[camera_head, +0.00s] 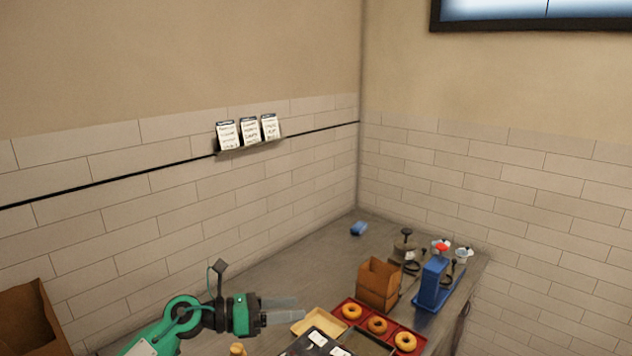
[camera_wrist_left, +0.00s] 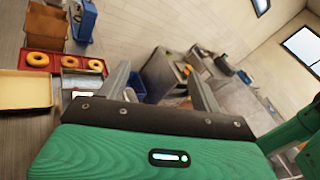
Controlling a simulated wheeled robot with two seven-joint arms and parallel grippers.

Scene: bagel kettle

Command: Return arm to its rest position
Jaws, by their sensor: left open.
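My left arm, green and black, comes in from the bottom left of the head view. Its gripper (camera_head: 299,310) is held near the front of the counter, to the left of the trays, with its fingers pointing right. In the left wrist view the two fingers (camera_wrist_left: 157,70) stand wide apart with nothing between them, so the gripper is open and empty. My right gripper is in neither view.
A red tray (camera_head: 388,328) holds three bagels (camera_head: 377,325). A beige tray (camera_head: 312,325) lies near the fingers. A brown box (camera_head: 378,284), blue stand (camera_head: 434,280) and small blue item (camera_head: 359,229) stand farther back. Bare counter (camera_head: 300,262) lies toward the left wall.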

